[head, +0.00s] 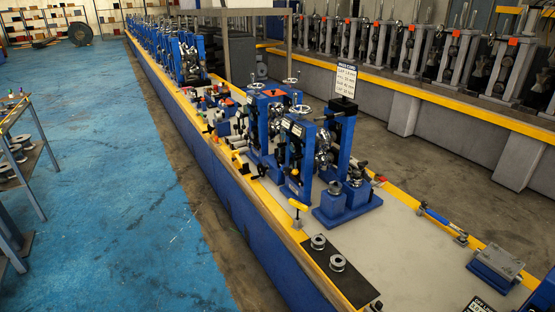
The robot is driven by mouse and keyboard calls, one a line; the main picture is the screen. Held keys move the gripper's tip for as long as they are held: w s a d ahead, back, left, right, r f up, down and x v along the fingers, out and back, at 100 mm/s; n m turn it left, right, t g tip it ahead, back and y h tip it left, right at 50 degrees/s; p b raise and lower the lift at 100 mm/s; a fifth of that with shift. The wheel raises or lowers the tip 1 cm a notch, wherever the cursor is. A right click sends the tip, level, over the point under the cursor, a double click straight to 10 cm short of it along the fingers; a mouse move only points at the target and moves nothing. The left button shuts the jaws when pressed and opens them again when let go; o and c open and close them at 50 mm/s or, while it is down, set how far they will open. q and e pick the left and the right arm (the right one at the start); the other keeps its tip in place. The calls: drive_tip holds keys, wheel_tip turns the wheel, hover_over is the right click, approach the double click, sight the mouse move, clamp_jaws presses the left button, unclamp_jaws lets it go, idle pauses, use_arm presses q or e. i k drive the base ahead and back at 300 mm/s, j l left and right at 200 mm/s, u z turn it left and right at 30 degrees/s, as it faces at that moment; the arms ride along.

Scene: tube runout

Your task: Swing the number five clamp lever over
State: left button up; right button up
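A long blue tube mill line with a yellow-edged bench runs from the lower right to the far upper left. Blue roll stands (298,150) with steel rollers stand on it. A yellow-topped lever or handle (297,205) stands near the bench's left edge, in front of the stands. I cannot read any number on the levers, so I cannot tell which is number five. Neither of my grippers is in view.
A black mat (335,270) with two steel rollers lies on the near bench. A grey block fixture (495,265) sits at the right. A sign (345,80) stands above the stands. Blue floor (120,200) left of the bench is mostly open, with a rack (18,165) at the far left.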

sight(280, 145)
drive_tip(key=i+j, duration=0.25)
drive_tip(key=i, duration=0.2)
drive_tip(key=i+j+u, duration=0.1)
drive_tip(key=i+j, duration=0.15)
drive_tip(key=i, duration=0.2)
drive_tip(key=i+j, duration=0.25)
drive_tip(key=i, duration=0.2)
drive_tip(key=i+j+u, duration=0.1)
drive_tip(key=i, duration=0.4)
drive_tip(key=i+j, duration=0.3)
drive_tip(key=i, duration=0.15)
